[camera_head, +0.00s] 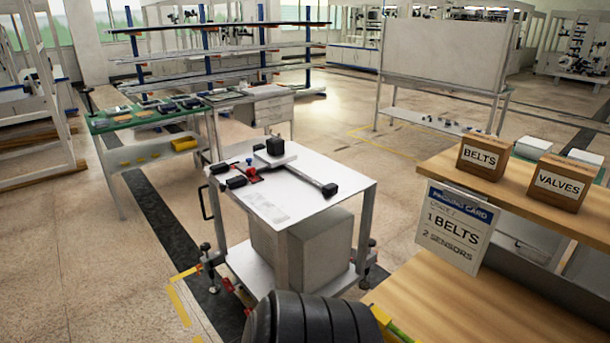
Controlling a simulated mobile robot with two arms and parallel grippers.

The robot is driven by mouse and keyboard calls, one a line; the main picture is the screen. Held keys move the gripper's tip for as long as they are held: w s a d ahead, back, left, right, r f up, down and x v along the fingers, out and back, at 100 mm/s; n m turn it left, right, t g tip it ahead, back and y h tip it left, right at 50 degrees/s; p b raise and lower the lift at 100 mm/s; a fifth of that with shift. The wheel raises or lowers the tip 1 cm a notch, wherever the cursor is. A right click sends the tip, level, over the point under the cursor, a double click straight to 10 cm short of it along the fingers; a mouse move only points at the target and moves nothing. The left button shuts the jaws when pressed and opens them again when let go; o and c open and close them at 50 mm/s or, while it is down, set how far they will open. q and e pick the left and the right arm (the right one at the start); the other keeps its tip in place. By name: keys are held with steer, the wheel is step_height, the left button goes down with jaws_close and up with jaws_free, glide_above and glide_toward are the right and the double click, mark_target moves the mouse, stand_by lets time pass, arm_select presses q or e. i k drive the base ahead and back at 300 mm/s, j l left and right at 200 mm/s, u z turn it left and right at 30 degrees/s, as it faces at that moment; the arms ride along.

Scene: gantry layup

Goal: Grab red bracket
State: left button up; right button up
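The red bracket (247,178) is a small red piece lying on the white top of a wheeled cart (290,207), towards its left side. A small blue-topped part (249,162) stands at its far edge. Black blocks (237,182) lie close on its left; I cannot tell whether they touch it. A grey bar with a black end (329,190) lies to its right, and a black cube (275,146) sits on a light plate behind it. Neither of my grippers can be made out in this view.
A wooden bench (480,297) with boxes marked BELTS (481,155) and VALVES (558,184) stands at the right. A dark ribbed cylinder (310,322) fills the bottom middle. A green-topped table (120,118) stands behind left.

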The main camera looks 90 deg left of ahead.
mark_target(250, 173)
steer(key=u, duration=2.05)
